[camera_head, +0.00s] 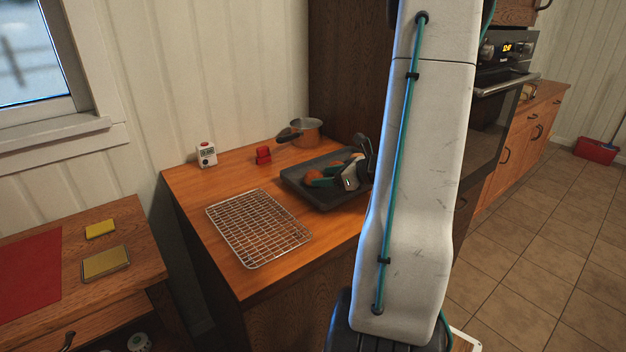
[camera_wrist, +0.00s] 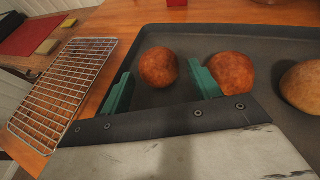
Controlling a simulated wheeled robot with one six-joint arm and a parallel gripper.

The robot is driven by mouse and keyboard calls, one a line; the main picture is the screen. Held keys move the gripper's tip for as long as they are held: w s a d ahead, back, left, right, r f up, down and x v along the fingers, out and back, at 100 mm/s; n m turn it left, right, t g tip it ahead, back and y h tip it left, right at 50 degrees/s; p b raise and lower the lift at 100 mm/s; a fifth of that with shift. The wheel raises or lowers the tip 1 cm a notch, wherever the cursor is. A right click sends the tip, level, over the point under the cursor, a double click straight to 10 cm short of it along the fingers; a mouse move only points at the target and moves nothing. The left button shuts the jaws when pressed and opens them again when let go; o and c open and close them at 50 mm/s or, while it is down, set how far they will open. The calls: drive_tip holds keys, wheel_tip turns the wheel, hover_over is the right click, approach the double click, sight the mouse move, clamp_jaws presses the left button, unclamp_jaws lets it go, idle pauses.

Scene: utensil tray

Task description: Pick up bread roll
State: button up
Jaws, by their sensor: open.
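Several round brown bread rolls lie on a dark baking tray (camera_wrist: 210,38). In the wrist view one roll (camera_wrist: 159,68) is at the left, a second roll (camera_wrist: 231,74) is beside it, and a paler roll (camera_wrist: 302,86) is at the right edge. My gripper (camera_wrist: 160,85) is open, with green fingers apart. The left roll shows between the fingers, a little beyond them. The right finger partly overlaps the second roll. I cannot tell whether it touches. In the head view my gripper (camera_head: 335,178) is over the tray (camera_head: 328,199), and a roll (camera_head: 311,176) shows beside it.
A wire cooling rack (camera_head: 257,228) lies empty left of the tray. A pot (camera_head: 304,133), a red object (camera_head: 263,155) and a small white timer (camera_head: 207,154) stand at the back. A lower table with a red mat (camera_head: 28,275) is at the left.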

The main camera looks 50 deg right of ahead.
sight(319, 175)
drive_tip(key=x, duration=0.4)
drive_tip(key=shift+w+a+r, duration=0.1)
drive_tip(key=shift+w+a, duration=0.15)
drive_tip(key=shift+w, duration=0.1)
drive_tip(key=c, duration=0.7)
drive_tip(key=shift+r, duration=0.15)
